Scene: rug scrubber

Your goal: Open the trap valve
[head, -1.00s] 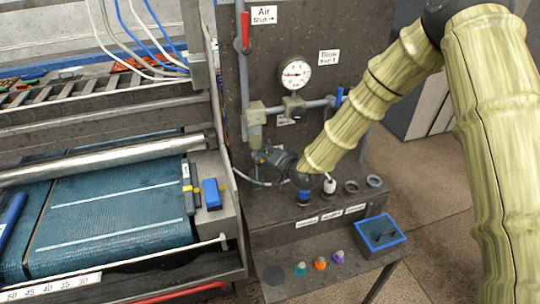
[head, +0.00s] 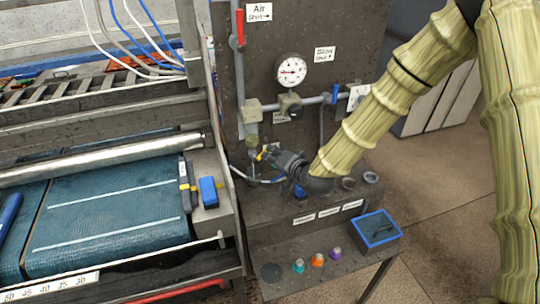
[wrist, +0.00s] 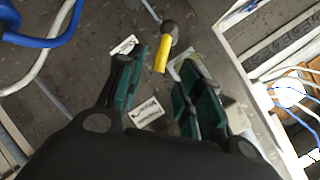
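The trap valve's yellow lever (wrist: 162,54) appears in the wrist view, attached to a dark round fitting (wrist: 170,30). In the head view a small yellow part (head: 263,153) shows below the filter bowl (head: 252,142), at my gripper's tip. My gripper (head: 267,156) is low in front of the dark panel, pointing left. In the wrist view my gripper (wrist: 158,64) is open, with its green-padded fingers apart. The lever lies between and slightly beyond the fingertips, with a visible gap to the right finger.
A pressure gauge (head: 291,70), a red-handled air valve (head: 239,28) and a blue-handled valve (head: 335,92) sit on the panel above. Below are a bench (head: 262,214) with cups and a blue-rimmed tray (head: 376,230). The scrubber's belt (head: 105,220) is left.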

